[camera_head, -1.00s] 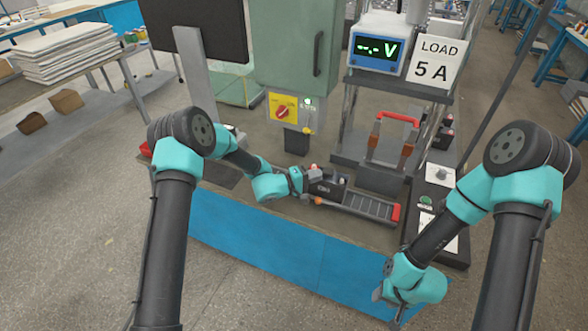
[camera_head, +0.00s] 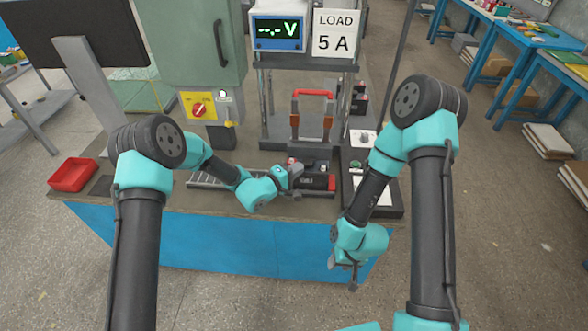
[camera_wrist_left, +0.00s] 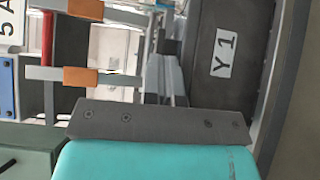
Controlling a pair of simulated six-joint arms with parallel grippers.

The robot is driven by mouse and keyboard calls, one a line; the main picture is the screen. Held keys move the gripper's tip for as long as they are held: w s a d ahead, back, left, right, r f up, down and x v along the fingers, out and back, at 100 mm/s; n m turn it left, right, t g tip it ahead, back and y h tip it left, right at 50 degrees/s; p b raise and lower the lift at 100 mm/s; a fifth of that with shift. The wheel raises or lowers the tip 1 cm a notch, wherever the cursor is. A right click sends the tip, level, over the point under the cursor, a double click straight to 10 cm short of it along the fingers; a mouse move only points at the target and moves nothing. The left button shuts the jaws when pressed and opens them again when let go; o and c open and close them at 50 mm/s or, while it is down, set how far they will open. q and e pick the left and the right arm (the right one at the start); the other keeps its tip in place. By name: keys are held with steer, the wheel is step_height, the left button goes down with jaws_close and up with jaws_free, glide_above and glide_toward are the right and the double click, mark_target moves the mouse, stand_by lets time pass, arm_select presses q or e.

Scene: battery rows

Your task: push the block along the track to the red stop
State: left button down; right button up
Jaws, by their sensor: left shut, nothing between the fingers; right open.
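The dark block (camera_head: 315,181) sits on the track (camera_head: 208,181) at its right end. It is right beside the red stop (camera_head: 332,184); I cannot tell whether they touch. My left gripper (camera_head: 294,176) is shut and empty, at the block's left side. In the left wrist view the block (camera_wrist_left: 205,40) shows a "Y 1" label, close to the shut fingers (camera_wrist_left: 167,75); contact is hard to tell. My right gripper (camera_head: 345,275) is open and empty, in front of the bench's front edge, away from the track.
A frame with a red handle (camera_head: 314,93) stands behind the track. A control box (camera_head: 372,190) with a green button is to the right. A red tray (camera_head: 73,174) lies at the bench's left end. A green cabinet (camera_head: 195,45) and a meter (camera_head: 279,30) stand behind.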

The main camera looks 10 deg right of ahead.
arm_select(q)
steer(key=w+a+v, duration=0.1)
steer(key=w+v, duration=0.1)
steer(key=v, duration=1.1)
steer(key=shift+w, duration=0.25)
